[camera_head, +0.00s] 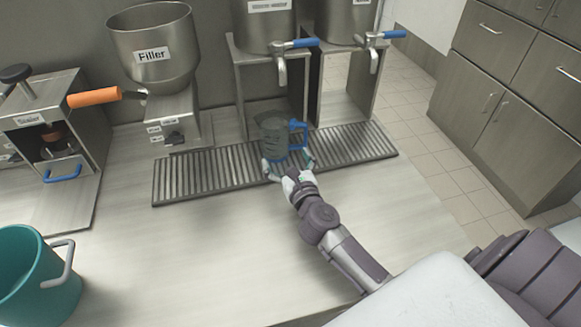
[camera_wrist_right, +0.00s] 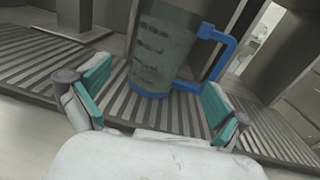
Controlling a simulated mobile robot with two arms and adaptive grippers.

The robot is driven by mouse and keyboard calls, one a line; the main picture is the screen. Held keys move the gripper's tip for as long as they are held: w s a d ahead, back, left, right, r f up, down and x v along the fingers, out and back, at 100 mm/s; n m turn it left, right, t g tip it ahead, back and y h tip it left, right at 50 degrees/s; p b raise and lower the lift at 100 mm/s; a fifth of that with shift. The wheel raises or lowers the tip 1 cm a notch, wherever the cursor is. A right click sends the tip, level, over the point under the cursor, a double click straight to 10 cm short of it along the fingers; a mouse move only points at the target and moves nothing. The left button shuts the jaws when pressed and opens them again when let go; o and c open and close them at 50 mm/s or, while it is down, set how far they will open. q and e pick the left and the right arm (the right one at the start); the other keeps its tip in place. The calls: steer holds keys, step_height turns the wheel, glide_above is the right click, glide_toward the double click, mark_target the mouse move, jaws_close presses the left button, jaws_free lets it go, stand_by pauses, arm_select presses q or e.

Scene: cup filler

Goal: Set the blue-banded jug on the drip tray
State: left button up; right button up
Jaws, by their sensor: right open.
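The jug (camera_head: 273,133) is dark and see-through with a blue handle, and stands upright on the drip tray (camera_head: 205,173) below the middle dispenser's tap. In the right wrist view the jug (camera_wrist_right: 163,50) shows a blue band at its base, resting on the slatted tray (camera_wrist_right: 40,70). My right gripper (camera_head: 287,165) is at the near side of the jug. In the right wrist view its teal-padded fingers (camera_wrist_right: 155,95) are spread wide, one on each side of the jug's base, with visible gaps to it. My left gripper is not in view.
Steel dispensers with blue-handled taps (camera_head: 295,45) stand behind the tray. The Filler hopper (camera_head: 153,50) with an orange handle and a Sealer machine (camera_head: 40,125) are at the left. A teal bucket (camera_head: 35,280) stands at the front left. The counter's front middle is clear.

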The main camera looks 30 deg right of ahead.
steer(key=shift+s+a, duration=0.2)
steer(key=shift+s, duration=0.9)
steer(key=shift+s+a, duration=0.2)
steer(key=shift+s, duration=0.85)
